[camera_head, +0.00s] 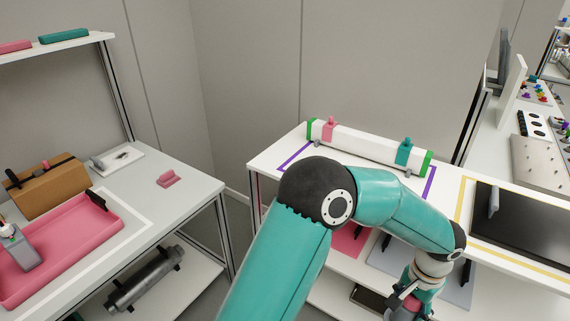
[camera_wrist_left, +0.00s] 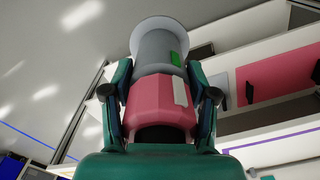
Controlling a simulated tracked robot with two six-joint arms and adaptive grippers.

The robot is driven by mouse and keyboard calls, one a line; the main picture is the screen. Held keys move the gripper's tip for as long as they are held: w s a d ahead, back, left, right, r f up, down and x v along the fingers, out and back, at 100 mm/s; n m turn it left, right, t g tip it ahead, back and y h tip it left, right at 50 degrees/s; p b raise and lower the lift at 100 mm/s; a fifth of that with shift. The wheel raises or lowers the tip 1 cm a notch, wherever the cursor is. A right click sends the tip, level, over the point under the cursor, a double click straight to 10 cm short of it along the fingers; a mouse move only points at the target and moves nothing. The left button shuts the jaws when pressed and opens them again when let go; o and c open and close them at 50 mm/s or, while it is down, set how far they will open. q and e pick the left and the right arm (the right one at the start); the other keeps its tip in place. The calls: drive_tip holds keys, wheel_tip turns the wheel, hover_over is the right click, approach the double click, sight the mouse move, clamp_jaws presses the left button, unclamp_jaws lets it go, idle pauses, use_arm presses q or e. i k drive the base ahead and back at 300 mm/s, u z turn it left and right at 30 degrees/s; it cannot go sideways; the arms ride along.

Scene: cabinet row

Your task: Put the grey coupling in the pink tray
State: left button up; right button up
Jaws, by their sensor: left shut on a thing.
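The pink tray (camera_head: 60,245) lies on the left table in the head view, with a small grey device with a white top (camera_head: 22,248) in it. My left gripper (camera_head: 406,301) is low at the right, beside the middle table's front. In the left wrist view its fingers (camera_wrist_left: 163,105) are shut on the pink section of a flanged cylinder (camera_wrist_left: 155,55). That part has a grey section with a green mark and a pale flange at the far end. I cannot tell surely whether it is the grey coupling. My right gripper is not in view.
A brown box (camera_head: 48,187) stands behind the tray, and a small pink block (camera_head: 168,179) lies on the left table. A grey cylinder with black clamps (camera_head: 145,280) lies on the shelf below. A white bar (camera_head: 365,145) lies on the middle table. A gap separates the tables.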

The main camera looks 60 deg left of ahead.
sight(76, 230)
drive_tip(key=z, duration=1.65)
drive_tip(key=i, duration=0.1)
drive_tip(key=u, duration=2.8)
